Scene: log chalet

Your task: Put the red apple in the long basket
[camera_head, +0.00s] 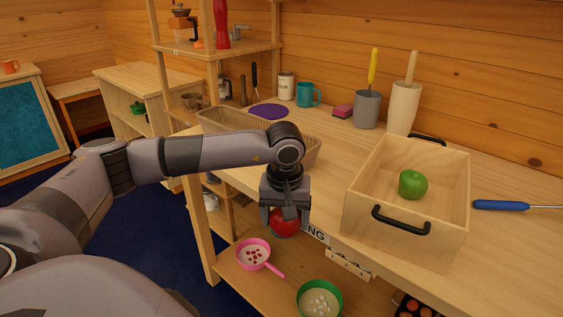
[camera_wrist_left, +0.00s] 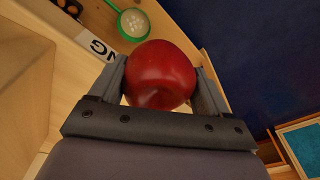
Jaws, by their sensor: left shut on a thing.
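The red apple (camera_head: 284,224) is held between the fingers of my left gripper (camera_head: 285,212), at the front edge of the counter. In the left wrist view the apple (camera_wrist_left: 160,75) sits between both fingers of the gripper (camera_wrist_left: 163,82). The long basket (camera_head: 222,119) is a tan, low basket on the counter behind my left arm. My forearm hides much of it, and its right end (camera_head: 313,151) shows past the wrist. My right gripper is not in view.
A purple disc (camera_head: 269,111), mugs and utensil pots stand along the back. A pink pan (camera_head: 253,254) and a green pan (camera_head: 320,300) are on the shelf below. Counter between basket and crate is clear.

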